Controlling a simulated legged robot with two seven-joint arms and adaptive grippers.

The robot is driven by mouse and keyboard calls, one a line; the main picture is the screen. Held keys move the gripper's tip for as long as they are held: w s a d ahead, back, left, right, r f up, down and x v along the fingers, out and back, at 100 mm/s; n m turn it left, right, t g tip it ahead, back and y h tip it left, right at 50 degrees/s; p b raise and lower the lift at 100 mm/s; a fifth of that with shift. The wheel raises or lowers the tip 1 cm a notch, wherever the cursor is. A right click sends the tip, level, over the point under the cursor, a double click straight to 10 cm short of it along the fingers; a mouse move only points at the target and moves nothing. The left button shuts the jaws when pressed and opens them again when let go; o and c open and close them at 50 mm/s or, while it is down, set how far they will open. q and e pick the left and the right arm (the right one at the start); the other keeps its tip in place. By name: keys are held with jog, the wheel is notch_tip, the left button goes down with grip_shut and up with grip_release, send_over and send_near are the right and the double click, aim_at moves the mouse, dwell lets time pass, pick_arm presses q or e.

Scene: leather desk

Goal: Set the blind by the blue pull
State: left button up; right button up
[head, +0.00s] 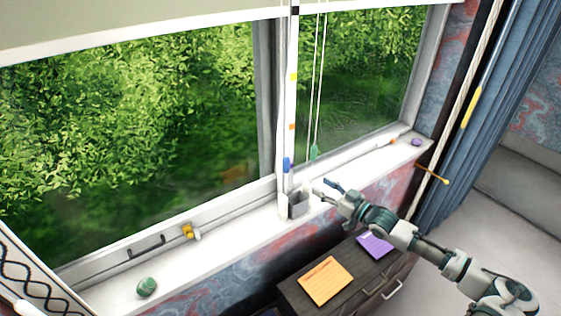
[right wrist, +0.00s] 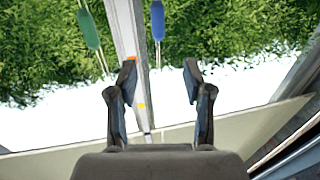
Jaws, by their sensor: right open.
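The cream blind (head: 130,22) hangs across the top of the window, its lower edge high above the sill. The blue pull (head: 286,164) hangs in front of a white upright strip (head: 291,105) with coloured marks. A green pull (head: 313,151) hangs on cords to its right. My right gripper (head: 323,188) is open and empty, below and right of the blue pull. In the right wrist view the blue pull (right wrist: 158,20) lies beyond the fingertips (right wrist: 158,74), apart from them, and the green pull (right wrist: 88,29) is farther left. My left gripper is out of view.
A small grey box (head: 299,203) stands on the sill by the strip's foot. A green stone-like object (head: 147,286) and a yellow-and-white item (head: 189,231) sit farther left. A dark cabinet (head: 335,295) with orange and purple papers stands below. A blue curtain (head: 470,130) hangs right.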

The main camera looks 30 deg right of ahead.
aim_at(286, 164)
jog(key=x, duration=1.1)
jog(key=b+x, duration=0.1)
jog(key=x, duration=0.5)
jog(key=shift+d+f, duration=0.25)
jog(key=shift+f, duration=0.05)
jog(key=shift+d, duration=0.1)
jog(key=c, duration=0.8)
grip_shut()
